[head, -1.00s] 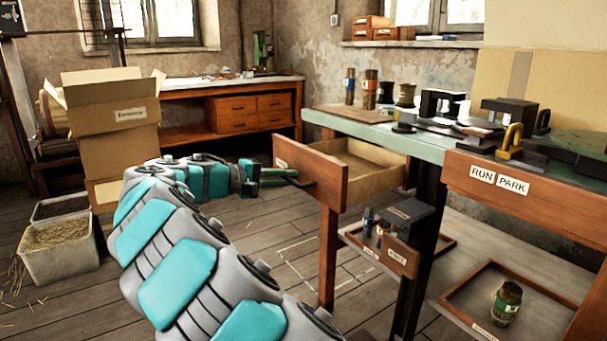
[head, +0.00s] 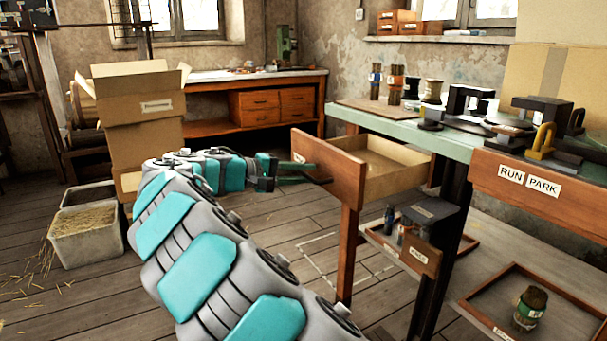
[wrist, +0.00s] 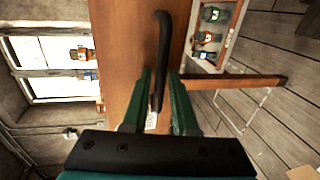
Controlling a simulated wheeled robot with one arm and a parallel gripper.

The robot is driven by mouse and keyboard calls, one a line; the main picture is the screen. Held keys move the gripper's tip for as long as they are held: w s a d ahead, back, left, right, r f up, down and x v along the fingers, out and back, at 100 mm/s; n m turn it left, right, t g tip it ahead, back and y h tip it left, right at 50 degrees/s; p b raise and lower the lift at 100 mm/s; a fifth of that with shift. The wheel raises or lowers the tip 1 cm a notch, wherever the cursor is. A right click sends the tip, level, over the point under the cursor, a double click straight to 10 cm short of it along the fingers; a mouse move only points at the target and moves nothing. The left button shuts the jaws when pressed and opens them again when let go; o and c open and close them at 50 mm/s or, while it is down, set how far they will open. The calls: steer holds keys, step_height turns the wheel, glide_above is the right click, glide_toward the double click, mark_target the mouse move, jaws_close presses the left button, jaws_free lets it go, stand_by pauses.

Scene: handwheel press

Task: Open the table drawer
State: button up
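The table drawer (head: 338,173) has a reddish-brown wooden front and is pulled well out from the left end of the green-topped table (head: 447,143). Its pale, empty-looking inside (head: 390,158) shows. My gripper (head: 290,175) is at the outer face of the drawer front. In the wrist view my gripper's green fingers (wrist: 162,88) lie on either side of the dark bar handle (wrist: 162,45) and appear closed on it. The drawer front (wrist: 126,60) fills the middle of that view. In the head view the handle is mostly hidden.
Several jars (head: 394,85) and metal parts stand on the table. A drawer front marked RUN and PARK (head: 530,200) is on the right. Cardboard boxes (head: 138,115) and a straw-filled bin (head: 85,235) stand at left. Floor (head: 275,225) is open around the drawer.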

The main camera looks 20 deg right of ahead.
steer(key=v, duration=0.7)
steer(key=shift+a, duration=0.4)
steer(key=shift+s+r, duration=0.1)
steer(key=shift+s, duration=0.05)
